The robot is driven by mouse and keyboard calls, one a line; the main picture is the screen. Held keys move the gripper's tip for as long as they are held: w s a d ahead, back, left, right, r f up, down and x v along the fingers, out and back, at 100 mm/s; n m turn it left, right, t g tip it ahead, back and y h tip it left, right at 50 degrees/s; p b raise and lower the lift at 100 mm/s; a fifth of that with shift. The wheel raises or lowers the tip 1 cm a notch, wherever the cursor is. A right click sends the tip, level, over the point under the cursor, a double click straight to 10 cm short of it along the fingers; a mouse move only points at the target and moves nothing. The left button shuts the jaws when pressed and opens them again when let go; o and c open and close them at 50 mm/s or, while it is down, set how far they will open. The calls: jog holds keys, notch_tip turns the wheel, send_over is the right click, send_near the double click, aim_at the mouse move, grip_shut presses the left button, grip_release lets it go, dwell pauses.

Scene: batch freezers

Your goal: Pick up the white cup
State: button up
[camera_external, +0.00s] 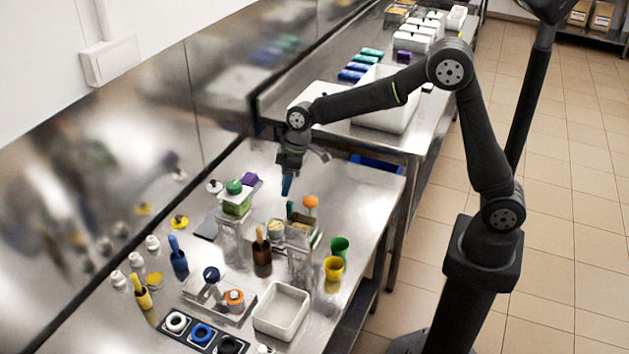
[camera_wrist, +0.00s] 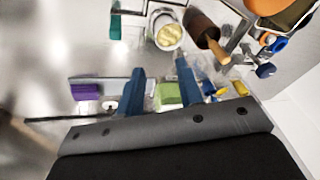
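I cannot make out a clear white cup in either view. A green cup (camera_external: 340,246) and a yellow cup (camera_external: 333,269) stand near the right edge of the steel table. My gripper (camera_external: 286,191) hangs above the far part of that table, pointing down, with only blue finger material showing. In the wrist view, the two blue fingers of my gripper (camera_wrist: 160,66) are apart with nothing held between them. A green-topped container (camera_wrist: 168,95) shows between them, beyond the fingers. A round metal container with yellow contents (camera_wrist: 166,31) lies ahead of the fingertips.
A white rectangular tub (camera_external: 282,311) stands at the table's front right. A dark tray with white, blue and black rings (camera_external: 201,334) is beside it. Small white bottles (camera_external: 152,243) line the wall side. Another steel table holds a large white bin (camera_external: 386,106).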

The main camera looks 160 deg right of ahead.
send_over(276, 223)
jog(key=s+a, duration=0.1)
notch_tip(276, 223, down, 8)
jog(key=shift+a+f, duration=0.1)
jog(key=shift+d+x, duration=0.15)
jog(key=shift+x, duration=1.1)
jog(key=shift+d+x, duration=0.1)
jog(key=shift+x, duration=1.2)
grip_shut()
